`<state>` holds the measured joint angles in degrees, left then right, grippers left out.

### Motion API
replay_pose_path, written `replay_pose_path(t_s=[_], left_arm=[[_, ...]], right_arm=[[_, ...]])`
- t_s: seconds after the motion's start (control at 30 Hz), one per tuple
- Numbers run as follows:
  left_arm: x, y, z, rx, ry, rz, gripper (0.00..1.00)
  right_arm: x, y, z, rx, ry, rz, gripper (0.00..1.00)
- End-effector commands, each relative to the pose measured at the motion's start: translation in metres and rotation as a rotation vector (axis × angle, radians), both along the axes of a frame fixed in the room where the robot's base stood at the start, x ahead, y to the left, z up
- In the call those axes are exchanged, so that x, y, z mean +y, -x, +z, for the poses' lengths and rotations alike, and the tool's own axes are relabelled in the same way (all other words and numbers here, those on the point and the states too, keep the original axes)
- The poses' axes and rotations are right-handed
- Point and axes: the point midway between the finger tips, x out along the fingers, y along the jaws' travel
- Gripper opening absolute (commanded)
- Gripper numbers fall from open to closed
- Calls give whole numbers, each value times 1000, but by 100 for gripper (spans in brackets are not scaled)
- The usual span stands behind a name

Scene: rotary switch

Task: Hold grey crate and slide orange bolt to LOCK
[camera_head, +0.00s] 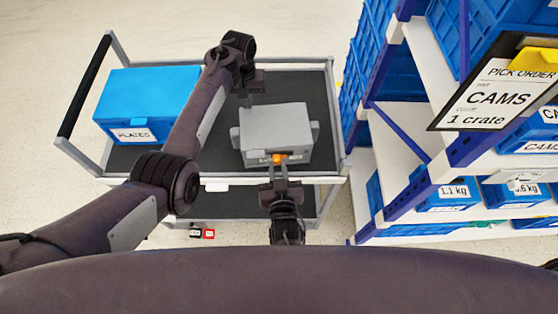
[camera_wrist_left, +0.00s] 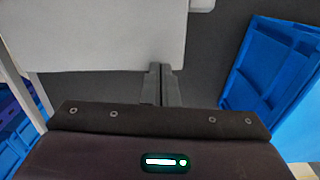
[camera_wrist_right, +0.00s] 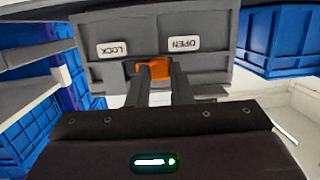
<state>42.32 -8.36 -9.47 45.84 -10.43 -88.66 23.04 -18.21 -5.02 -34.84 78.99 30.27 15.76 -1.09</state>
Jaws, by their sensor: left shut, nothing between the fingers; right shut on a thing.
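The grey crate (camera_head: 275,130) stands on the cart's dark top shelf. Its front shows in the right wrist view (camera_wrist_right: 215,78), with an upside-down LOCK label (camera_wrist_right: 112,49) at left and an OPEN label (camera_wrist_right: 183,43) at right. The orange bolt (camera_wrist_right: 153,68) lies between the labels and also shows in the head view (camera_head: 279,158). My right gripper (camera_head: 279,168) is shut on the bolt from the front. My left gripper (camera_head: 246,102) is shut and empty by the crate's back left corner; in the left wrist view its fingertips (camera_wrist_left: 160,72) are close to the crate; contact is unclear.
A blue and white rack (camera_head: 400,190) with blue crates and a CAMS sign (camera_head: 495,95) stands close at right. Pale floor (camera_head: 50,35) is open behind and left.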

Motion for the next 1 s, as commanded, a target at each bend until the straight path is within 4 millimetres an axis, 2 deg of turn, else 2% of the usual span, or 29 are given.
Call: replay_pose_path(t_s=[0.03,1.0], left_arm=[[1,5,-8,16,-3,-1,0],[1,5,-8,15,-3,0,0]], right_arm=[[0,0,-1,0,0,0,0],[-19,-1,-1,0,0,0,0]])
